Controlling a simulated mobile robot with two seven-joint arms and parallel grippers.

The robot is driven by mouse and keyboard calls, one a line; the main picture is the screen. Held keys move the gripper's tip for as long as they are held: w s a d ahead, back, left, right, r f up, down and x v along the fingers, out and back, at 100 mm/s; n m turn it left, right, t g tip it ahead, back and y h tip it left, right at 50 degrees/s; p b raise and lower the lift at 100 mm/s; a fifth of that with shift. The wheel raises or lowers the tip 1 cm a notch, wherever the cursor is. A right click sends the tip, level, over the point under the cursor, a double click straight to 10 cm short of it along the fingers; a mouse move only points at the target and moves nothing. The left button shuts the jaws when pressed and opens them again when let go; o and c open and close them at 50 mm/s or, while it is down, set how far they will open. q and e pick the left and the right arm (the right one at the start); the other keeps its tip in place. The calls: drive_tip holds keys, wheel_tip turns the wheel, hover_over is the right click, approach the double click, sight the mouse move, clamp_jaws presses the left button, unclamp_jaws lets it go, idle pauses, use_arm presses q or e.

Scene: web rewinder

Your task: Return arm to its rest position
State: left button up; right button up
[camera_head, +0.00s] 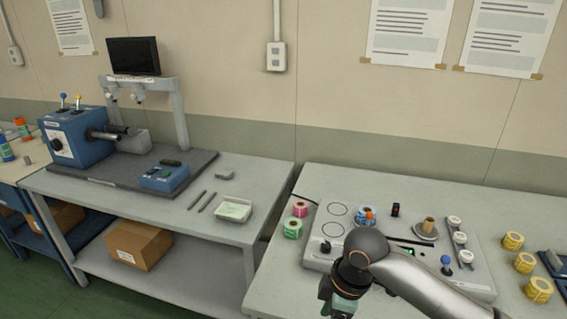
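My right arm comes in from the bottom right, bent over the front of the right table. Its wrist and the top of my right gripper (341,306) point down near the bottom edge of the view. The fingertips are cut off or hidden, so I cannot tell whether it is open or holds anything. My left arm and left gripper are not in view. The blue web rewinder (72,138) stands on the left table, well away from my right gripper.
The pale control unit (319,256) with a roll (366,215) lies just behind my arm. Pink (300,208) and green (292,228) rolls stand at its left, yellow rolls (539,289) at the right. A gap separates the right table from the left table (262,179).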

drive_tip(key=s+a+f+m+t+y, duration=0.1)
drive_tip(key=a+f+m+t+y, duration=0.15)
drive_tip(key=f+m, duration=0.2)
drive_tip(key=s+a+f+m+t+y, duration=0.2)
drive_tip(key=a+f+m, duration=0.1)
drive_tip(key=f, duration=0.3)
drive_tip(key=s+d+f+m+t+h, duration=0.4)
drive_tip(key=s+d+f, duration=0.4)
drive_tip(key=s+d, duration=0.3)
drive_tip(key=d+m+t, duration=0.1)
drive_tip(key=d+m, duration=0.1)
drive_tip(key=d, duration=0.1)
drive_tip(key=shift+s+f, duration=0.3)
drive_tip(key=shift+s, duration=0.05)
